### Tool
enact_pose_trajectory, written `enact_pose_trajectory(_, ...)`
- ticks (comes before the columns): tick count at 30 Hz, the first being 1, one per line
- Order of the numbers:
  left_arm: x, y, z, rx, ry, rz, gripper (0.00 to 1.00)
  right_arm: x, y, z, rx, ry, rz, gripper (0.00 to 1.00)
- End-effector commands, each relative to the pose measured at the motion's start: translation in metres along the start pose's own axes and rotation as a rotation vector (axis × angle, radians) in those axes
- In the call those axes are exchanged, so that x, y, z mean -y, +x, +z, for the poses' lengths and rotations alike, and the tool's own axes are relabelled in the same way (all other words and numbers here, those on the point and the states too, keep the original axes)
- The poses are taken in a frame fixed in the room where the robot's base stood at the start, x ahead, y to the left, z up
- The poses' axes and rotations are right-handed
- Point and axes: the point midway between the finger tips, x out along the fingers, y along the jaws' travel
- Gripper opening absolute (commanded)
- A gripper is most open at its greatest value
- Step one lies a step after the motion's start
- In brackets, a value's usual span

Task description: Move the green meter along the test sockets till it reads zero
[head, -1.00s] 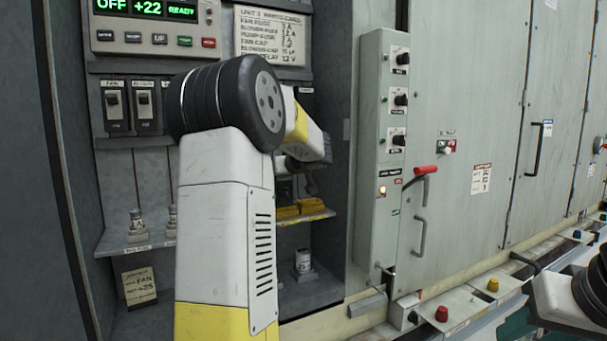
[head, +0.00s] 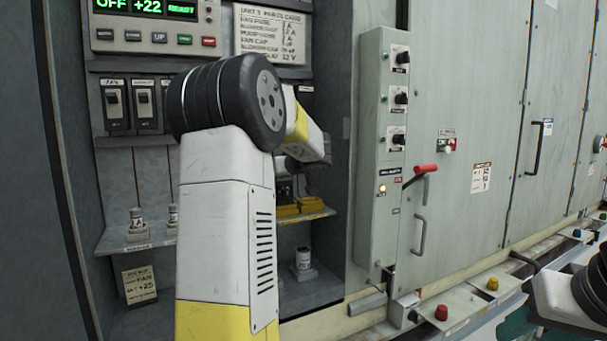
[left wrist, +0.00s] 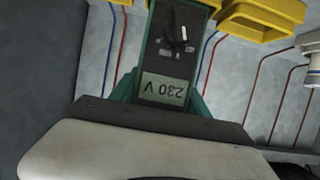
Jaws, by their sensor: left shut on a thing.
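The green meter (left wrist: 172,45) shows in the left wrist view, with a dark face, a selector knob and a display (left wrist: 163,90). My left gripper (left wrist: 155,118) is shut on the meter. In the head view my left gripper (head: 308,172) is inside the open cabinet, mostly behind my own arm, and the meter is largely hidden there. Yellow holders (head: 302,207) sit on the shelf below it and also show in the left wrist view (left wrist: 262,15). I cannot make out the test sockets clearly. My right gripper is out of view.
A control panel (head: 155,38) reads OFF +22. Small cylinders stand on the left shelf (head: 140,238) and the cabinet floor (head: 303,262). A knob box (head: 378,150) stands right.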

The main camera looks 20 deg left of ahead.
Motion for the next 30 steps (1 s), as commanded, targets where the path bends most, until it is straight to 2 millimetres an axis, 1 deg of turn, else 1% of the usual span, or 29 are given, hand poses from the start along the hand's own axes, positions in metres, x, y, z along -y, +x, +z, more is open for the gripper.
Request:
enact_pose_trajectory(2,0.000,0.000,0.001,-0.001,0.000,0.000,0.00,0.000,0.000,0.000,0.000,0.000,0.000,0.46)
enact_pose_trajectory(3,0.000,0.000,0.001,-0.001,-0.001,0.000,0.58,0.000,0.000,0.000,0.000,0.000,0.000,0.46)
enact_pose_trajectory(5,0.000,0.000,0.001,-0.001,-0.001,0.000,0.70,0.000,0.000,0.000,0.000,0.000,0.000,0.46)
enact_pose_trajectory(6,0.000,0.000,0.001,-0.001,-0.001,0.000,0.78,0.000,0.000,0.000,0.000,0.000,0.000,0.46)
enact_pose_trajectory(7,0.000,0.000,0.001,0.000,-0.001,0.000,0.80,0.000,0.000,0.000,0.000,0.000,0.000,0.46)
enact_pose_trajectory(14,0.000,0.001,0.002,0.001,0.000,0.000,0.80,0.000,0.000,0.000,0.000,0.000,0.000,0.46)
enact_pose_trajectory(17,0.000,-0.002,0.001,0.000,0.000,0.000,0.80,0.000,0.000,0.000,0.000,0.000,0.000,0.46)
enact_pose_trajectory(20,0.000,-0.013,0.001,-0.001,0.000,0.001,0.80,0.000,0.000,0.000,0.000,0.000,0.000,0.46)
enact_pose_trajectory(27,-0.001,-0.055,0.001,-0.001,0.000,0.003,0.80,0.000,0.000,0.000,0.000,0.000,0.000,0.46)
enact_pose_trajectory(30,-0.001,-0.068,0.001,-0.001,-0.001,0.001,0.80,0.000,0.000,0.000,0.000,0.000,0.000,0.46)
